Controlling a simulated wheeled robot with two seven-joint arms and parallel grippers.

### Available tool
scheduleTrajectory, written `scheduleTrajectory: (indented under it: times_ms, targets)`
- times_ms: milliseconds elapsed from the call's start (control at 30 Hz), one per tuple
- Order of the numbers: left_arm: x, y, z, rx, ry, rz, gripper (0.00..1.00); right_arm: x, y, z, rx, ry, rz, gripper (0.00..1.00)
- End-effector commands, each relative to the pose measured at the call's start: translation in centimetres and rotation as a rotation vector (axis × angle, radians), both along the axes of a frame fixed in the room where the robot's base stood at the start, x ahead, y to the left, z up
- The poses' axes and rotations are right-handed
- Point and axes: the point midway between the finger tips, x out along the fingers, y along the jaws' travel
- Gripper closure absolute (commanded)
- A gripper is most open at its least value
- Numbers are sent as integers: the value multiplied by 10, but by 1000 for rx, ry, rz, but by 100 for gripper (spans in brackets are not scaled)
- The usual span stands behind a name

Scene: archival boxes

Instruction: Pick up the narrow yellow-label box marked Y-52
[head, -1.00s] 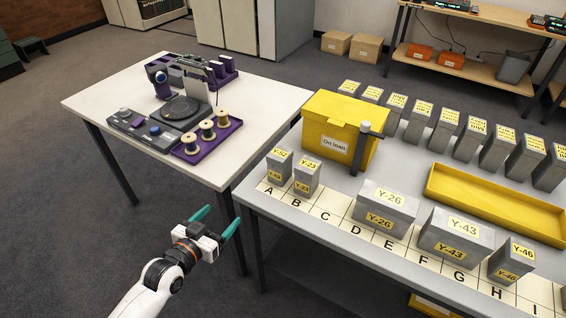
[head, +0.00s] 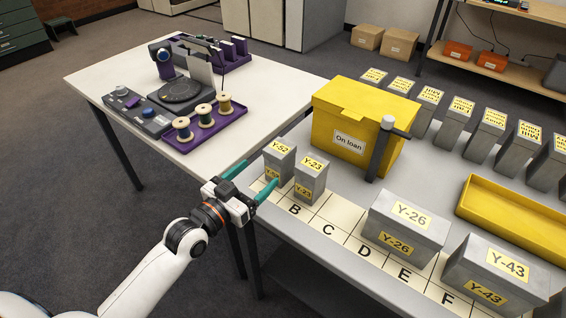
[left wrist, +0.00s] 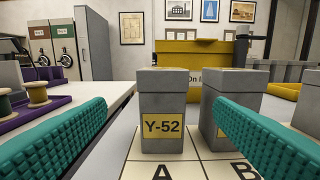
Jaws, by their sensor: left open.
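The narrow grey box marked Y-52 (head: 278,160) stands upright at the near left end of the lettered strip, with yellow labels on its top and front. In the left wrist view the Y-52 box (left wrist: 163,110) stands just ahead, on the A square, between my two teal fingers. My left gripper (head: 254,180) is open and empty, in front of the box at the table's edge. The similar narrow box marked Y-23 (head: 311,178) stands close to its right, and my right-hand finger partly covers it in the left wrist view. My right gripper is out of view.
A yellow "On loan" box (head: 350,142) stands behind the narrow boxes. Wider grey boxes Y-26 (head: 402,228) and Y-43 (head: 490,278) stand to the right. A yellow tray (head: 515,222) lies behind them. A white table (head: 125,84) with a purple spool tray (head: 205,131) is at the left.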

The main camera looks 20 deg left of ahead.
Motion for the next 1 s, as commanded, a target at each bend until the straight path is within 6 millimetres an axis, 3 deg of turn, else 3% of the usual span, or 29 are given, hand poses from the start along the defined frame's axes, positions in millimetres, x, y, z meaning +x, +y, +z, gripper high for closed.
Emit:
scheduleTrajectory:
  times_ms: [133,367,700,1000]
  targets:
    - [26,-9,2,-2,-2,1,24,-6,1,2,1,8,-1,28]
    - [43,-16,1,0,1,0,24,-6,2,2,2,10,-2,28]
    - [84,-34,1,-1,0,1,24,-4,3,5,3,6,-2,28]
    - [88,-35,1,1,2,1,25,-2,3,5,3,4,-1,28]
